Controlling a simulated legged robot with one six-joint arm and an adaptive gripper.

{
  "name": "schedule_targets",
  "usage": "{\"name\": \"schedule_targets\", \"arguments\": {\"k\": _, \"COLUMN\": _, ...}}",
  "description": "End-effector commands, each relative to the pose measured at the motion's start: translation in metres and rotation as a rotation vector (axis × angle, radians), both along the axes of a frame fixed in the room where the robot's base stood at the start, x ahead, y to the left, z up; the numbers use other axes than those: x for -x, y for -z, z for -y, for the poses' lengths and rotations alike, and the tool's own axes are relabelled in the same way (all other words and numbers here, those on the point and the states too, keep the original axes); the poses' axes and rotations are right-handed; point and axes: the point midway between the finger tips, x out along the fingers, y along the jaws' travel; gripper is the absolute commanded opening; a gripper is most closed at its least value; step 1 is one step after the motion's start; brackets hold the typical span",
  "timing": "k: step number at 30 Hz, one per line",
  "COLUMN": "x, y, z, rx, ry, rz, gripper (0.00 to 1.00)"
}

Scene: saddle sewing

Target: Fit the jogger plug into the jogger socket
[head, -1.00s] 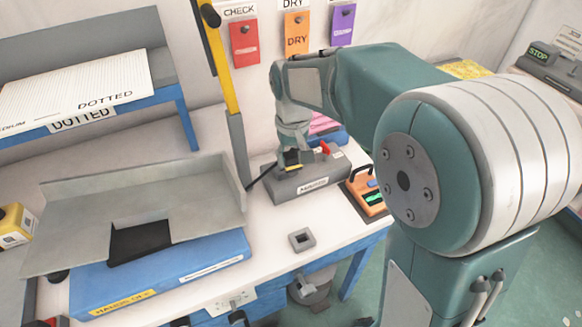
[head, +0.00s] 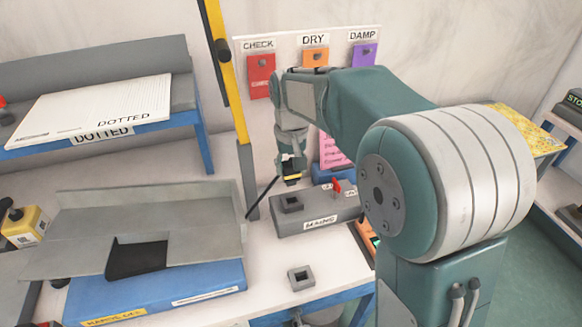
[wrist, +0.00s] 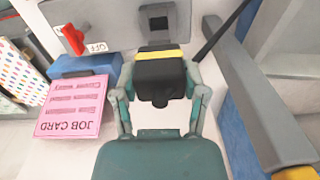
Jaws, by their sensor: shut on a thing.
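My gripper (head: 291,172) is shut on a black plug with a yellow band (wrist: 158,78). A dark cable (head: 262,197) runs from near the plug down to the left. The plug is just above a grey box (head: 318,218), apart from its top in the head view. A square grey socket (head: 292,204) is on that box, beneath the plug; it also shows beyond the plug in the wrist view (wrist: 157,20). A second square grey socket (head: 301,278) sits on the white table in front of the box. I cannot read which is the jogger socket.
A red switch (wrist: 73,39) marked OFF is on the box. A yellow and grey post (head: 240,130) stands close left of the gripper. A tilted grey tray (head: 210,205) on a blue base is at left. A pink job card (wrist: 75,107) is nearby.

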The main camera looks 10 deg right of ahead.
Motion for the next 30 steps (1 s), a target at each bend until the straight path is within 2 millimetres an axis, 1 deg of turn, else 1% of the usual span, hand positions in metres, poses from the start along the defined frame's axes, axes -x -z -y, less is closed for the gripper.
{"name": "schedule_targets", "arguments": {"k": 3, "x": 0.000, "y": 0.000, "z": 0.000, "rx": 0.000, "ry": -0.024, "rz": 0.000, "gripper": 0.00}}
{"name": "schedule_targets", "arguments": {"k": 5, "x": 0.000, "y": 0.004, "z": 0.000, "rx": 0.000, "ry": -0.022, "rz": -0.001, "gripper": 0.00}}
{"name": "schedule_targets", "arguments": {"k": 18, "x": 0.000, "y": 0.040, "z": 0.000, "rx": 0.000, "ry": -0.022, "rz": -0.002, "gripper": 0.00}}
{"name": "schedule_targets", "arguments": {"k": 21, "x": 0.000, "y": 0.045, "z": 0.000, "rx": 0.000, "ry": -0.022, "rz": 0.000, "gripper": 0.00}}
{"name": "schedule_targets", "arguments": {"k": 30, "x": 0.000, "y": 0.050, "z": 0.000, "rx": 0.000, "ry": -0.021, "rz": 0.001, "gripper": 0.00}}
